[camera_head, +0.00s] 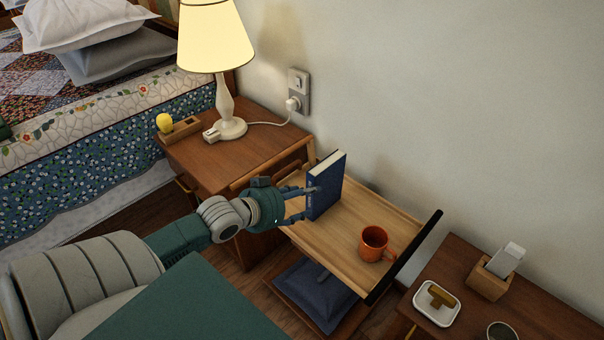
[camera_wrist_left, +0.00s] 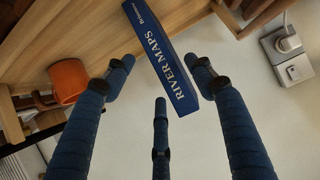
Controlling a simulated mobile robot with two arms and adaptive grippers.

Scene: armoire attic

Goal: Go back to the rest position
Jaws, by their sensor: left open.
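My left gripper (camera_head: 303,204) reaches in from the left, beside a blue book (camera_head: 327,188) that stands upright on a light wooden shelf top (camera_head: 345,238). In the left wrist view the gripper (camera_wrist_left: 160,92) has its fingers spread. The book (camera_wrist_left: 165,55), titled "River Maps", shows its spine beyond and between the fingers. I cannot tell from these views whether a finger touches it. The right gripper is in neither view.
An orange mug (camera_head: 374,243) stands on the same shelf top, right of the book. A lit lamp (camera_head: 228,110) stands on a wooden nightstand (camera_head: 238,155) behind. A dark blue cushion (camera_head: 312,294) lies below the shelf top. A white dish (camera_head: 437,302) is at the right.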

